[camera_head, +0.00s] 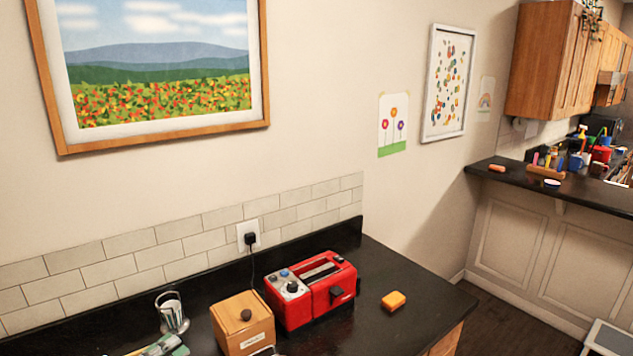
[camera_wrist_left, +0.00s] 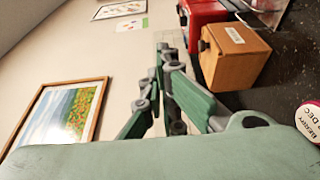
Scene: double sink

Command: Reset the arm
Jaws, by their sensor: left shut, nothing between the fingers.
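My left gripper (camera_wrist_left: 165,52) shows in the left wrist view, with green and grey finger links that run close together to the tips. It is shut and empty, apart from the wooden box and the wall. In the head view a small green and grey part at the bottom left edge is cut off, and I cannot tell if it is my gripper. My right gripper does not show in either view.
A wooden box (camera_head: 243,322) and a red toaster (camera_head: 330,284) stand on the black counter (camera_head: 385,330). A round labelled lid (camera_wrist_left: 309,120) shows in the wrist view.

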